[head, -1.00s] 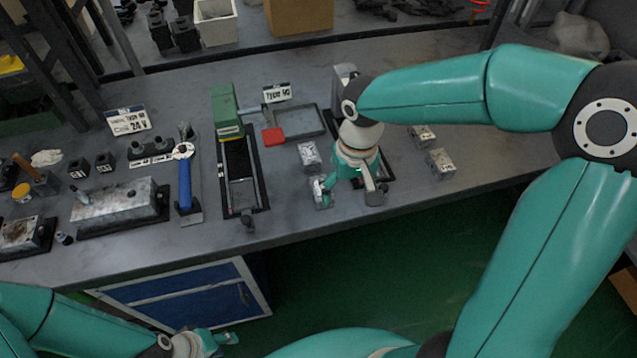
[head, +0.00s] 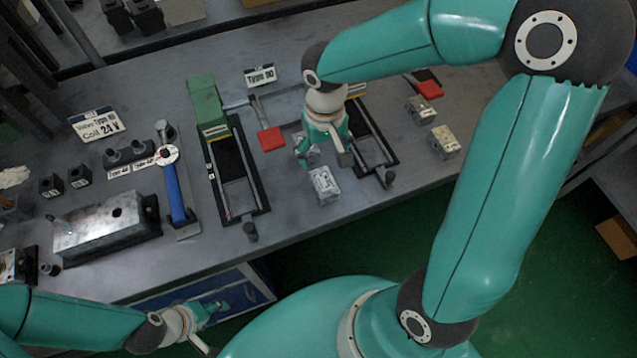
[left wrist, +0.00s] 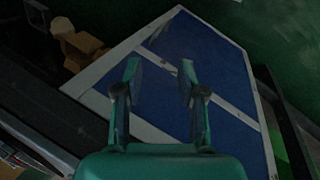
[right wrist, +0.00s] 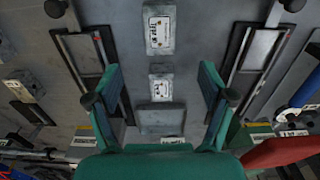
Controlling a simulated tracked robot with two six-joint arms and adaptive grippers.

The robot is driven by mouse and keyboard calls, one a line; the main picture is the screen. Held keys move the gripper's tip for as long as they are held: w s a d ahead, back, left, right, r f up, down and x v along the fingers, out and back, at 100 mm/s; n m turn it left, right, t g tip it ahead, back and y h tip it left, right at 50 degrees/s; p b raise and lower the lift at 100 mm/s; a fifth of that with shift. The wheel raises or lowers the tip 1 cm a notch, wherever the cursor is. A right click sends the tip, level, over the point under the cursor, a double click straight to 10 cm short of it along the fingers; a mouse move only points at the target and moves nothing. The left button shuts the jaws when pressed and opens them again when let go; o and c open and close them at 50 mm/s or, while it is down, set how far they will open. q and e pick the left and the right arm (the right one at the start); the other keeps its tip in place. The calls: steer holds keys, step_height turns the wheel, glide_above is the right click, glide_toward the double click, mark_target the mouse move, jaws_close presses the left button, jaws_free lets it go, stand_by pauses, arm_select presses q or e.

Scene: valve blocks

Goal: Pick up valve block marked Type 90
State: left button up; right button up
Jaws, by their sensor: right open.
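The front block (head: 324,184) is clear in the head view, and the back block (head: 312,151) is partly hidden by my right gripper (head: 323,157). The right wrist view shows the front block (right wrist: 160,30) at the top and the back block (right wrist: 161,84) between the spread fingers of my right gripper (right wrist: 160,80). It is open, above the back block; contact is not visible. The block labels are too small to read. My left gripper (head: 218,308) is open and empty (left wrist: 160,68), off the table's front edge.
A green-headed vise (head: 236,170) stands left of the blocks and another rail fixture (head: 375,145) right of them. Two more blocks (head: 421,109) (head: 445,141) sit farther right. A blue-handled tool (head: 175,192) lies at the left.

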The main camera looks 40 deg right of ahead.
glide_above(323, 181)
step_height(323, 181, down, 7)
steer(key=shift+s+d+r, duration=0.1)
steer(key=shift+d, duration=0.05)
steer(key=shift+f, duration=2.7)
jaws_close()
